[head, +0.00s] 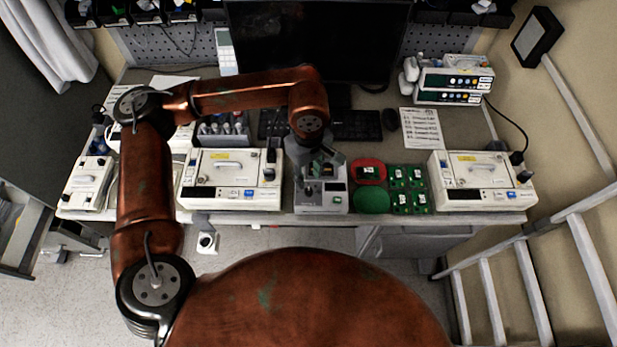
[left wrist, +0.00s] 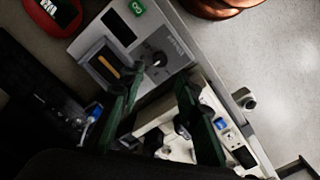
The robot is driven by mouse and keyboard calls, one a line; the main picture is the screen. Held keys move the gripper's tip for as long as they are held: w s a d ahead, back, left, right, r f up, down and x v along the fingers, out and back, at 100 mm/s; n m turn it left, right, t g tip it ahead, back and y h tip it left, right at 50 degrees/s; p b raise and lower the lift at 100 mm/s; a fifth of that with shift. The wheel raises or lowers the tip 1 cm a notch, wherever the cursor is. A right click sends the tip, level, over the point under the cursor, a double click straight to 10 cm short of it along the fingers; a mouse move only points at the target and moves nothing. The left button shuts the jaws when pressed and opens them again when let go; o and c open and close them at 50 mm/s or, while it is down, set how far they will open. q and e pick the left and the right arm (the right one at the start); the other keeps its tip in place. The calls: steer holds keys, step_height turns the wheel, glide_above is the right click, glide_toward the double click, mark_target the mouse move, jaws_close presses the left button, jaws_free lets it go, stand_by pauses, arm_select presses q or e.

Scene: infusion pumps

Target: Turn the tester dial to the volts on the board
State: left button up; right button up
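The tester (head: 335,200) is a pale grey box at the front of the bench, between two white pumps. In the left wrist view the tester (left wrist: 182,50) shows a dark round dial (left wrist: 157,60), a dark screen and a slot holding a dark piece with an orange strip. The dial's setting is too small to read. My left gripper (head: 318,172) is above the tester; in the left wrist view its green fingers (left wrist: 160,82) are apart, with nothing between them, and their tips are near the dial. A board (head: 369,172) lies on a red pad; its print is unreadable. My right gripper is not seen.
Several green boards (head: 410,190) lie right of a round green pad (head: 372,200). White pumps stand at left (head: 230,180) and right (head: 481,182). A printed sheet (head: 422,129), a keyboard (head: 356,125) and a monitor (head: 318,40) are behind.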

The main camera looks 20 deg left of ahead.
mark_target(309, 190)
arm_select(q)
steer(key=shift+n, duration=0.3)
steer(key=n+p, duration=0.1)
steer(key=n, duration=0.2)
steer(key=n+p, duration=0.3)
steer(key=n, duration=0.2)
steer(key=shift+r+n+p, duration=0.3)
steer(key=shift+p, duration=0.05)
steer(key=n+p, duration=0.3)
steer(key=n, duration=0.4)
steer(key=shift+f, duration=0.1)
steer(key=n, duration=0.1)
steer(key=n+p, duration=0.1)
steer(key=n, duration=0.2)
steer(key=shift+f+n+p, duration=0.25)
steer(key=shift+n+p, duration=0.05)
steer(key=shift+f+n, duration=0.3)
step_height(309, 190, down, 6)
steer(key=b, duration=0.3)
steer(key=shift+f, duration=0.3)
steer(key=shift+c, duration=0.4)
jaws_close()
